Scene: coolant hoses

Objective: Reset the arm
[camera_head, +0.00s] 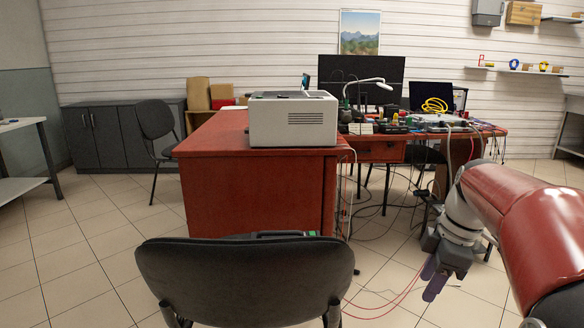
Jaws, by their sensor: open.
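My arm (520,215) reaches in from the right edge, with red shells and a grey wrist. My gripper (434,279) hangs low at the right of the view, pointing down and to the left. Its two purplish fingers are apart and nothing shows between them. It appears over the tiled floor, right of the near black chair. No coolant hose can be clearly made out.
A black chair (240,278) stands close in front. Behind it is a red desk (240,195) bearing a grey box-shaped machine (293,119). A cluttered workbench (378,151) stands further back. Loose red cables (385,307) lie near my gripper. Floor at left is clear.

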